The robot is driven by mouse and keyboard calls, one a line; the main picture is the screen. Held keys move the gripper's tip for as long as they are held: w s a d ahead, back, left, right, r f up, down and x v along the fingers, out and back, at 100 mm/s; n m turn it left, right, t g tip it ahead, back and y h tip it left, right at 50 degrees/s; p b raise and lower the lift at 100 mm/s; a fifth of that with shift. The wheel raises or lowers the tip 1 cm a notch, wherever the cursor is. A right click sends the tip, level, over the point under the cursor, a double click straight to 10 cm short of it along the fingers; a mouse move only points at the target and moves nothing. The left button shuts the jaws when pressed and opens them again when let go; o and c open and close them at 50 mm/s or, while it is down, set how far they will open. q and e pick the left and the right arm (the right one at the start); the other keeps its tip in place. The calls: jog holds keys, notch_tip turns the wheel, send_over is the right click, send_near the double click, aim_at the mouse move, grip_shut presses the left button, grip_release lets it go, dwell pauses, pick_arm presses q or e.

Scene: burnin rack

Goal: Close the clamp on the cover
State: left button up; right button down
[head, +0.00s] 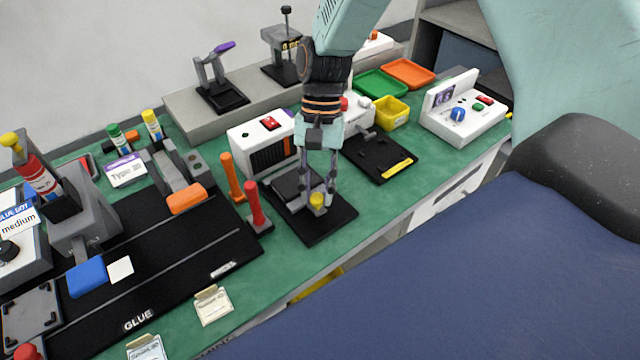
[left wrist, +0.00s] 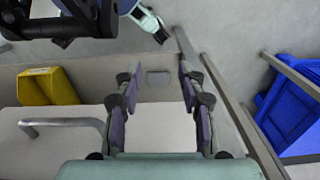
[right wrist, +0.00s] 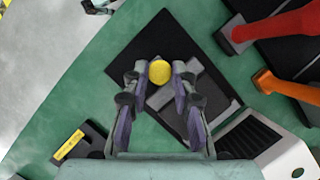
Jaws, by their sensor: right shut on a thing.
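A grey fixture (head: 289,183) sits on a black base plate (head: 322,228) on the green bench top. A round yellow knob (head: 316,201) is at its front side; it also shows in the right wrist view (right wrist: 159,71). My right gripper (head: 318,197) points down, its fingertips shut on the yellow knob from both sides. The fingers partly hide the fixture, and I cannot tell the clamp's angle from here. My left gripper (left wrist: 155,75) is open and empty, seen only in the left wrist view, away from the bench top.
An upright orange handle (head: 231,176) and a red handle (head: 256,206) stand just left of the plate. A white box (head: 262,142) with a red switch stands behind. A black plate with a yellow strip (head: 398,168) lies to the right.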

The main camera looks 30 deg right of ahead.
jog(key=shift+w, duration=0.3)
jog(key=c, duration=1.1)
grip_release()
jog(key=shift+s+r, duration=0.1)
jog(key=shift+s, duration=0.05)
jog(key=v, duration=1.2)
jog(key=shift+a, duration=0.1)
